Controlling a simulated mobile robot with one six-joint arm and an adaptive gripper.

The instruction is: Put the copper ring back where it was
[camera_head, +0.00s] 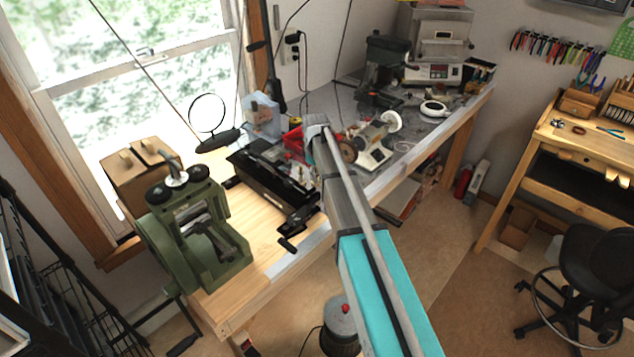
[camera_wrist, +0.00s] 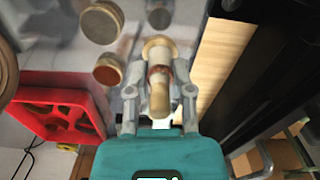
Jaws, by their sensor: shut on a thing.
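My gripper (camera_wrist: 159,92) shows in the wrist view with its two grey fingers on either side of a pale wooden peg-like piece (camera_wrist: 160,100) with a rounded end. A reddish copper-coloured band, which looks like the copper ring (camera_wrist: 158,72), lies between the fingertips against this piece. The jaws are closed on it. I cannot tell whether the ring is fully around the wood or only in front of it. In the head view my gripper (camera_head: 318,128) is over the workbench (camera_head: 262,225), largely hidden by my arm, and the ring cannot be made out.
A red rack (camera_wrist: 62,115) stands left of my gripper in the wrist view, and round wooden-edged pieces (camera_wrist: 102,20) lie beyond. A black machine (camera_head: 268,178) and a green rolling mill (camera_head: 190,225) stand on the bench. A polishing motor (camera_head: 372,140) is close to my gripper's right.

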